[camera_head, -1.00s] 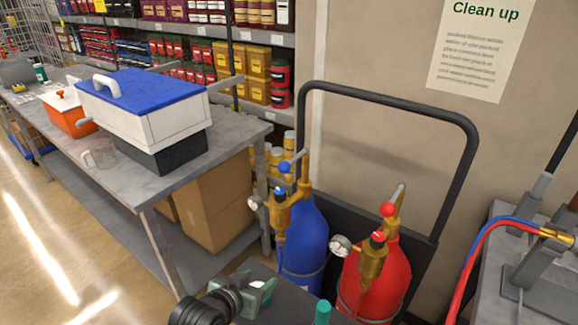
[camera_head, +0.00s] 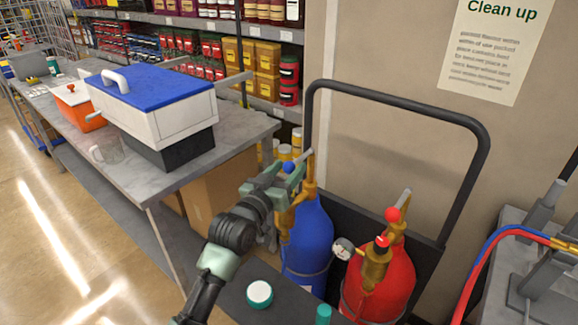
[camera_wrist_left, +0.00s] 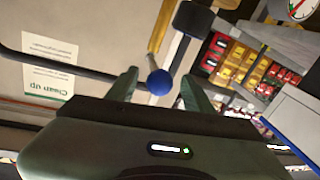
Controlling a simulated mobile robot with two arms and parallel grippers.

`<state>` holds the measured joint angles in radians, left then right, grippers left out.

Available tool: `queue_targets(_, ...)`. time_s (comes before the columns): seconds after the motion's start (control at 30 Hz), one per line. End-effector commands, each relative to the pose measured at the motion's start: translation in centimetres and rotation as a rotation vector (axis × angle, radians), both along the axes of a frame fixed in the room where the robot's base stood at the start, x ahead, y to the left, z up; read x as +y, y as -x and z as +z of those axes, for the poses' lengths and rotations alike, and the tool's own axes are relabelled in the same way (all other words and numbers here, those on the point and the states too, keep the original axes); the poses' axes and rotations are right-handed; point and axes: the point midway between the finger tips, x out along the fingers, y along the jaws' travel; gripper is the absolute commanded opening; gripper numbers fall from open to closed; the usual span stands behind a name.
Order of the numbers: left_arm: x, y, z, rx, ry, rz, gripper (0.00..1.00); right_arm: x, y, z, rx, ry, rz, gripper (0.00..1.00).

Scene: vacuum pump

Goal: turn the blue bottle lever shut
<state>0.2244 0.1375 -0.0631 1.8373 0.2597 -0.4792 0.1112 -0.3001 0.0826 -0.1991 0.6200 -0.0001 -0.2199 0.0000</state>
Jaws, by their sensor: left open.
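The blue bottle (camera_head: 309,245) stands upright on the cart with a brass valve (camera_head: 308,188) on top. Its lever carries a blue ball knob (camera_head: 289,168). My left gripper (camera_head: 287,174) is at the valve, open, with its fingers around the knob's position. In the left wrist view the blue knob (camera_wrist_left: 160,82) lies between the two open fingers (camera_wrist_left: 158,90), and I see no clear contact. Part of the valve and its gauge are hidden behind my gripper in the head view. My right gripper is not in view.
A red bottle (camera_head: 379,280) with a red knob and gauge stands close to the right. The cart's black handle frame (camera_head: 470,125) rises behind both. A grey table (camera_head: 225,150) with a blue-lidded cooler (camera_head: 150,95) is at left. Red and blue hoses (camera_head: 487,260) are at right.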

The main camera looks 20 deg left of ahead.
Motion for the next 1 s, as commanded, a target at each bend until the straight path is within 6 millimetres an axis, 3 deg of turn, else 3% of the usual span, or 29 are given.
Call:
queue_targets(0.37,-0.19,-0.97,-0.04,0.001,0.0,0.0,0.52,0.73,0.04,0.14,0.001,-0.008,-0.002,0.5)
queue_targets(0.57,-0.19,-0.95,-0.05,0.001,0.0,0.0,0.01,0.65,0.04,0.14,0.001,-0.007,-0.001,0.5)
queue_targets(1.0,-0.19,-0.93,-0.07,0.002,0.0,0.0,0.0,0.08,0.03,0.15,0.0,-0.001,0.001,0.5)
